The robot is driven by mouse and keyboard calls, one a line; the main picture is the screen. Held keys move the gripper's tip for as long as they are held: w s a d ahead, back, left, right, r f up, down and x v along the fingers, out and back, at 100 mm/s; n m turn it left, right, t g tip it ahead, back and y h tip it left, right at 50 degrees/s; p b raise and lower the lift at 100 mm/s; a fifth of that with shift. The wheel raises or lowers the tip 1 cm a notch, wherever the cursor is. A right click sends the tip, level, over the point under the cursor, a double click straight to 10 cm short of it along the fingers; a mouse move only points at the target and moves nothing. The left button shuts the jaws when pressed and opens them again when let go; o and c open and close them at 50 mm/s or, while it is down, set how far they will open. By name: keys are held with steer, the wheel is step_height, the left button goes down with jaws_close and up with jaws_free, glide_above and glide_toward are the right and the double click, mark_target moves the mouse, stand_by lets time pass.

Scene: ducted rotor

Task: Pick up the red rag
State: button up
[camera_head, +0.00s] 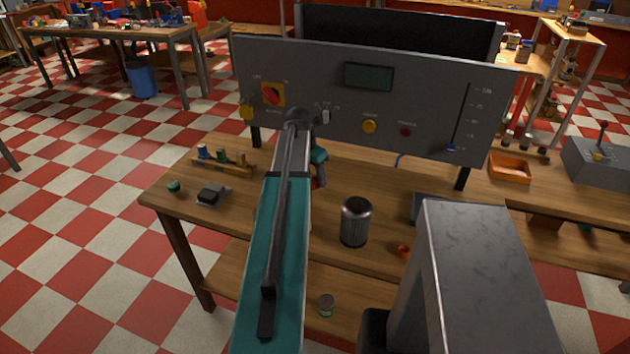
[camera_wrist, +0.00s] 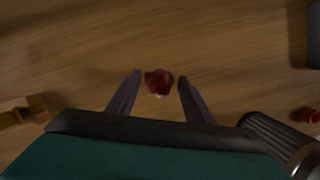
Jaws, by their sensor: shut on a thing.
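The red rag is a small crumpled dark red bundle (camera_wrist: 158,83) in the middle of the wrist view, between the fingertips of my gripper (camera_wrist: 160,80). The two grey fingers reach in from the bottom, one on each side of it, and are shut on it. The wood tabletop lies behind it. How far the rag is above the wood is hard to tell. In the head view my arm hides most of the gripper (camera_head: 320,175) and the rag.
A dark ribbed metal can (camera_head: 356,223) stands right of my gripper on the wooden bench (camera_head: 280,150). A grey control panel (camera_head: 430,105) stands behind. An orange tray (camera_head: 510,172) is at right.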

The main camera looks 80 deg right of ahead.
mark_target(314, 175)
steer(key=shift+r+b, duration=0.75)
steer(key=shift+r, duration=3.1)
